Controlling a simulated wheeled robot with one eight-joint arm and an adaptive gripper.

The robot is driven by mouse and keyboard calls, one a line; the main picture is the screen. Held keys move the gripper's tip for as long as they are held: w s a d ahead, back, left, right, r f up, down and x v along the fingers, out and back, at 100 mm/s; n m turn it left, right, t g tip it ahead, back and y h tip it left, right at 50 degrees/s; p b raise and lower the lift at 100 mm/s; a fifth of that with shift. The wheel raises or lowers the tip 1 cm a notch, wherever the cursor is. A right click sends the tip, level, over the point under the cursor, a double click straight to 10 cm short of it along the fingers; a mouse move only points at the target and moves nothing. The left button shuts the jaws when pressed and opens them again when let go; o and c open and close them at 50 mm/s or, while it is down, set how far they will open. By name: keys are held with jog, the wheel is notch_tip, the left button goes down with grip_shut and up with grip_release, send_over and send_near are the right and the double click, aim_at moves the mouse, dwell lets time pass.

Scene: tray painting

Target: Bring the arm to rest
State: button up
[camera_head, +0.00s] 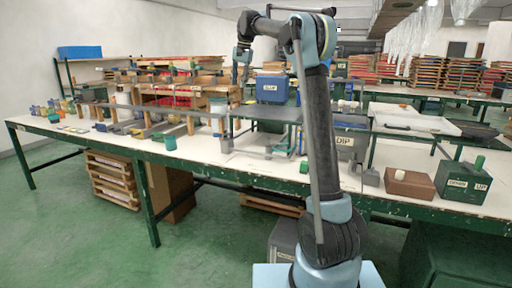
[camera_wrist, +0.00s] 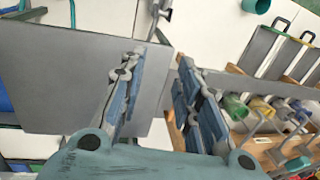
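My arm rises from its base in the head view and bends left at the top. My gripper (camera_head: 241,76) hangs there, small, above the long work table (camera_head: 205,150). In the wrist view my gripper (camera_wrist: 163,62) has its two blue-grey fingers apart. I see nothing held between them. A flat grey panel (camera_wrist: 55,70) lies below and behind the left finger; white table top shows beyond it.
A blue case (camera_head: 271,88) stands on a raised grey shelf behind my arm. A teal cup (camera_head: 170,142) sits near the table's front edge. Brown (camera_head: 409,184) and green (camera_head: 462,184) boxes stand at the right. Wooden racks with trays (camera_head: 185,98) line the table's back.

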jog(key=s+d+f+n, duration=0.1)
jog(key=s+d+f, duration=0.2)
jog(key=s+d, duration=0.45)
jog(key=s+d+f+n+t+h, duration=0.1)
jog(key=s+d+f, duration=0.3)
jog(key=s, duration=0.7)
jog(key=s+d+f, duration=0.3)
jog(key=s+d, duration=0.5)
jog(key=s, duration=0.1)
jog(key=s+d+f+n, duration=0.1)
jog(key=s+d+f, duration=0.3)
jog(key=s+f, duration=0.8)
jog(key=s+d+f+n+h, duration=0.1)
jog(key=s+d+f, duration=0.3)
jog(key=s+f, duration=0.9)
jog(key=shift+f+n, duration=0.3)
jog(key=shift+f, duration=0.2)
jog(key=shift+w+f, duration=0.2)
jog(key=shift+w, duration=0.25)
